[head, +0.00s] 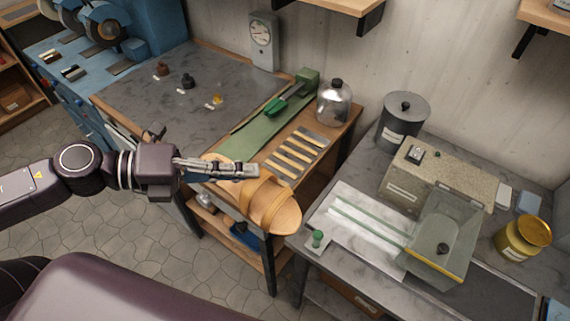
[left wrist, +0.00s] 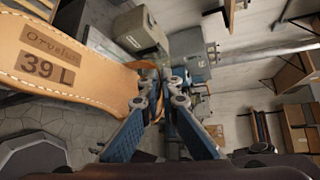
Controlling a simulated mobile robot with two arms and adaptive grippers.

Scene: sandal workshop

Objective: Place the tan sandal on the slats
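The tan sandal (head: 281,212), with wide straps, is in the air by the front edge of the wooden bench in the head view. My left gripper (head: 250,171) reaches in from the left and is shut on the sandal's strap. In the left wrist view the sandal's sole (left wrist: 70,75) fills the left side, marked "39 L", and the fingers (left wrist: 160,95) close around a tan strap. My right gripper is not in view.
A grey table (head: 325,240) with a grey canister (head: 402,122) and a speckled machine (head: 430,180) is at right, across a narrow gap.

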